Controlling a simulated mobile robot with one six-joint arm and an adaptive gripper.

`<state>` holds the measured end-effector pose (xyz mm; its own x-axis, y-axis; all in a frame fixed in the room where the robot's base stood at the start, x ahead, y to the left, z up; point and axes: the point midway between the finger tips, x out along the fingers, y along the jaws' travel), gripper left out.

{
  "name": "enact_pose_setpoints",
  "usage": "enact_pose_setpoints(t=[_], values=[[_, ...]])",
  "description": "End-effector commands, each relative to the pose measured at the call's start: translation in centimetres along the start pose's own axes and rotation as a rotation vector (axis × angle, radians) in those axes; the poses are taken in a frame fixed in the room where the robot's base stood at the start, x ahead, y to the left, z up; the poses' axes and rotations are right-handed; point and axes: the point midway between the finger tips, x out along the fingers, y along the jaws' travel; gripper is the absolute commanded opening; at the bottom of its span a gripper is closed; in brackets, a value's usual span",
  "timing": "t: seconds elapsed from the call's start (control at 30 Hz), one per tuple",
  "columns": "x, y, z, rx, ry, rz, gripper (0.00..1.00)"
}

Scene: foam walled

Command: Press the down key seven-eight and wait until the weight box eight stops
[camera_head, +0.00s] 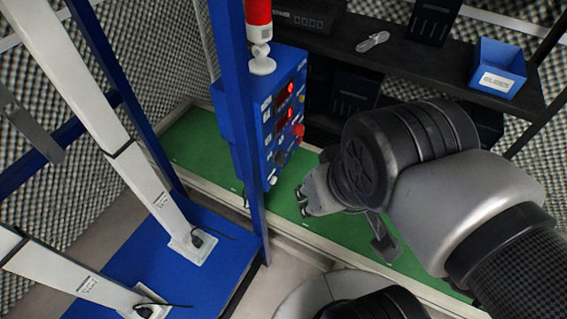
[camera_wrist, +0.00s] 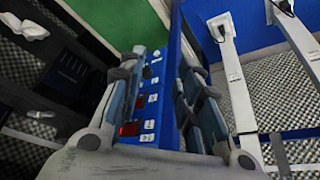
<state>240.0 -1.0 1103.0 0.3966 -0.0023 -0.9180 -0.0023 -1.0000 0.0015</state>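A blue control box (camera_head: 268,120) with red displays, a red knob and several small keys is fixed to a blue post in the head view. I cannot read its key labels, so the down key seven-eight cannot be picked out. My gripper (camera_head: 306,199) is to the right of the box's lower end, apparently clear of it. In the wrist view my gripper (camera_wrist: 163,68) is open and empty, its two fingers apart, with the control box (camera_wrist: 152,100) showing between them. I cannot tell which thing is weight box eight; no such label is readable.
White slanted columns (camera_head: 95,95) with cabled feet stand on a blue base (camera_head: 175,262) at left. A red-and-white signal lamp (camera_head: 259,35) tops the box. A dark shelf (camera_head: 400,62) behind holds a blue bin (camera_head: 497,70). Green floor (camera_head: 205,143) runs beneath.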

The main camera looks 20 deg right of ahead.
Motion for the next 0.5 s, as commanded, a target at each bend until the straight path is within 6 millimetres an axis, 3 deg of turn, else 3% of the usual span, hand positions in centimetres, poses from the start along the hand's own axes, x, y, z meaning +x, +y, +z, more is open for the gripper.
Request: enact_pose_setpoints(t=[0.43,0.5], values=[[0.01,0.00,0.00,0.000,0.000,0.000,0.00],[0.01,0.00,0.00,0.000,0.000,0.000,0.00]])
